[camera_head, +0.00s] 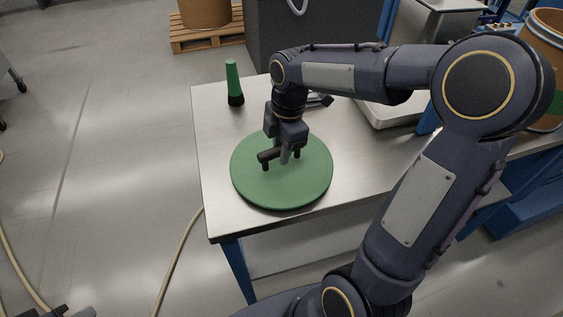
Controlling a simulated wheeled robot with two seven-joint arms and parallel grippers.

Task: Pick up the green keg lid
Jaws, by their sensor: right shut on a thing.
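The green keg lid (255,190) is a round flat disc lying near the left front corner of the metal table. My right gripper (281,163) points down over the middle of the lid and is shut on a grip part at its centre. The fingers hide most of that part. I cannot tell whether the lid is raised at all from the table. My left gripper (72,311) shows only as a dark piece at the bottom left edge, and its fingers are not clear.
The metal table (219,130) also holds a green and black cone-shaped object (234,84) at the back left and a pale flat scale-like tray (387,115) behind my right arm. A drum (205,10) stands on a wooden pallet (207,37) behind. A hose (177,262) lies on the floor at left.

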